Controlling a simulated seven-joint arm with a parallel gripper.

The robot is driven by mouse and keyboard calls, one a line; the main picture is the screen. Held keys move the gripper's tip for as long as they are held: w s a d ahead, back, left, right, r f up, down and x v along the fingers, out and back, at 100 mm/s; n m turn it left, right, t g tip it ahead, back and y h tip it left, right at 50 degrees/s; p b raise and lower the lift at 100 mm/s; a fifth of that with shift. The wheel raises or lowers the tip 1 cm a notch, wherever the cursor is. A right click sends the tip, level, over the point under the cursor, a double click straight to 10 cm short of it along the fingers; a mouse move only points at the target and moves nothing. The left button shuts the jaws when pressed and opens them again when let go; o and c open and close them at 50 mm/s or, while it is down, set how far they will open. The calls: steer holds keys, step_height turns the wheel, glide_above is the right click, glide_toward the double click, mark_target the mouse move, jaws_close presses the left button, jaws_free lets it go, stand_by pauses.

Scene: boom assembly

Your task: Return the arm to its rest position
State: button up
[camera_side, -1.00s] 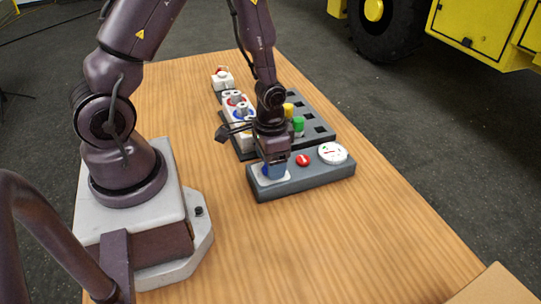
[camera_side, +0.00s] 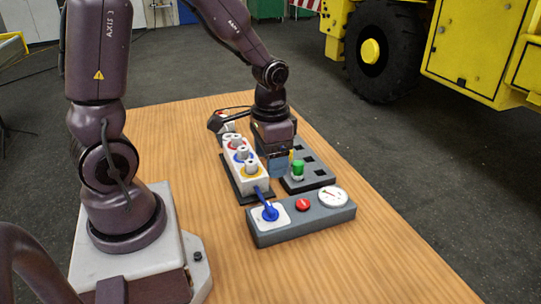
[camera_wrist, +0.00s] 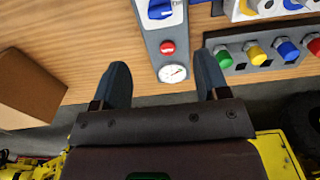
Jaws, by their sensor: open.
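My gripper (camera_side: 278,165) hangs fingers-down above the table in the side view, behind the grey control box (camera_side: 325,216) and in front of part of the dark rack. In the wrist view my gripper (camera_wrist: 162,80) has its two fingers wide apart with nothing between them. The control box carries a blue handle (camera_side: 270,212) on a white plate, a red button (camera_side: 303,204) and a round white gauge (camera_side: 333,196). The blue handle stands free of the fingers and shows partly at the wrist view's top edge (camera_wrist: 159,8).
A white block (camera_side: 244,167) with coloured rings stands left of my gripper. The dark rack (camera_side: 318,181) holds a green plug (camera_side: 298,170); the wrist view also shows yellow, blue and red plugs there. A cardboard box (camera_wrist: 30,88) lies aside. The near-right wood is clear.

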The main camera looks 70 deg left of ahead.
steer(key=s+d+r+t, duration=0.2)
steer(key=s+r, duration=0.2)
steer(key=r, duration=0.4)
steer(key=s+d+r+t, duration=0.3)
steer(key=s+r, duration=0.1)
steer(key=r, duration=0.4)
steer(key=shift+d+r+t, duration=0.2)
steer(key=shift+d+t, duration=0.05)
steer(key=shift+t, duration=0.05)
